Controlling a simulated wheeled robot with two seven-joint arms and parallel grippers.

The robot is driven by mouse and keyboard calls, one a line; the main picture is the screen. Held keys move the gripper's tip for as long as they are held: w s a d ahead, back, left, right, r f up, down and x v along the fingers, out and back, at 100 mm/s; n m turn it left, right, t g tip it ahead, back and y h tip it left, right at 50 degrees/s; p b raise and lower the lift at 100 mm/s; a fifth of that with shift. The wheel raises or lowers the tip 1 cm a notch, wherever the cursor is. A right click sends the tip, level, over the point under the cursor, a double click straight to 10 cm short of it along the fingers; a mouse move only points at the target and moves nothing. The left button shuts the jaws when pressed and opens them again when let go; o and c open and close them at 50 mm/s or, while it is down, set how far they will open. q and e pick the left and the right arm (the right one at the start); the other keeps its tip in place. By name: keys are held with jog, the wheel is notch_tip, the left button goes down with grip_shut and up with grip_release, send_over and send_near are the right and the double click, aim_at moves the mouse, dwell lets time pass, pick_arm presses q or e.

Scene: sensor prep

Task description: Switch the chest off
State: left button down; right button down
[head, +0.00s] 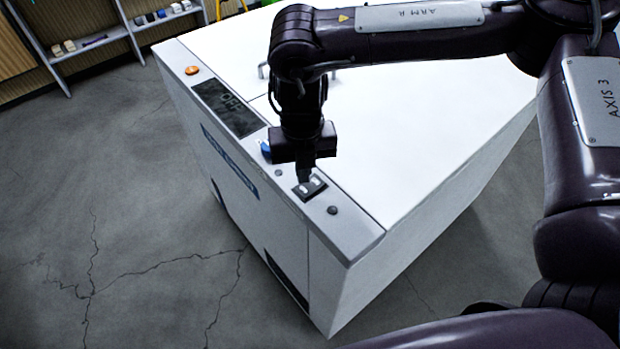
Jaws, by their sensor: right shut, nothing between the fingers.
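The chest (430,140) is a large white box with a control strip along its near-left top edge. A dark display (229,107) on the strip seems to read "OFF". A black rocker switch (310,188) with light marks sits further down the strip. My right gripper (305,177) points straight down with its fingertips at the switch's far edge; they look shut and empty. Whether they touch the switch I cannot tell. An orange button (192,70), a blue knob (265,147) partly hidden by my gripper, and a dark round knob (332,210) are also on the strip. My left gripper is not in view.
A metal handle (262,71) on the chest lid shows partly behind my right arm. A shelf rack (95,40) with small items stands against the back wall at top left. The cracked grey floor (90,200) left of the chest is clear.

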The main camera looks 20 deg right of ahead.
aim_at(304, 190)
notch_tip(304, 190, up, 4)
jog(key=p, duration=0.3)
dwell(0.6)
